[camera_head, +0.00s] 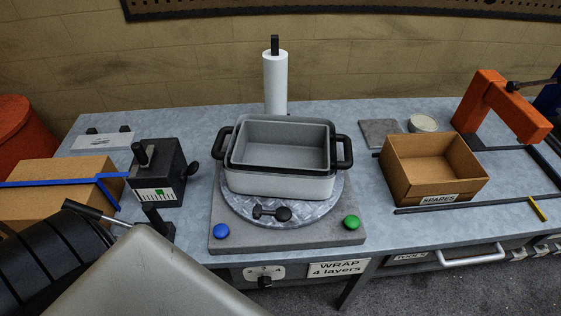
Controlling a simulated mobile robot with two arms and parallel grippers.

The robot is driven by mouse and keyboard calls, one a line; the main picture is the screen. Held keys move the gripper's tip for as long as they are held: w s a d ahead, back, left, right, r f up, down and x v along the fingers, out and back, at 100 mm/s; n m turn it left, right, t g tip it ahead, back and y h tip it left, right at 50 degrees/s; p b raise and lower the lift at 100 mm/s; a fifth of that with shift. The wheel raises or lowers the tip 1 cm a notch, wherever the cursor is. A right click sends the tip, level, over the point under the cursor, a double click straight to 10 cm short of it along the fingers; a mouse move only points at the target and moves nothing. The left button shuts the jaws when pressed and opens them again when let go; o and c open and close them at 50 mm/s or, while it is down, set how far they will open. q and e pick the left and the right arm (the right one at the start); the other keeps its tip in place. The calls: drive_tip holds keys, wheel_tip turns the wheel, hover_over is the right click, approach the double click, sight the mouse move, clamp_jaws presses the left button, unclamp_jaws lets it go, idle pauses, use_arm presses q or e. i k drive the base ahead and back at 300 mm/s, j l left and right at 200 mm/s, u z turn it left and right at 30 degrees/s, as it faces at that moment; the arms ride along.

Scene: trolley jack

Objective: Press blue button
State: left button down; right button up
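The blue button (221,231) is a round dome on the front left corner of the grey turntable base (290,239). A green button (351,222) sits on the front right corner of the same base. A large grey part at the lower left looks like my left arm. It ends short of the blue button, to its lower left. A dark piece shows just beyond its tip; I cannot tell whether it is my gripper's finger or a thing on the table. Nothing covers the blue button. My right gripper is not in view.
A grey tub (283,184) with black handles stands on the turntable (322,210), behind a small black knob (283,214). A white roll (275,84) stands behind. A black box (158,174) and taped carton (50,202) are left; a spares box (407,188) is right.

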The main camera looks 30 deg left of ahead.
sight(221, 230)
drive_tip(key=k+j+u, duration=0.1)
drive_tip(key=u, duration=0.3)
drive_tip(key=j+u, duration=0.1)
drive_tip(key=u, duration=0.3)
drive_tip(key=k+j+u, duration=0.1)
drive_tip(key=u, duration=0.3)
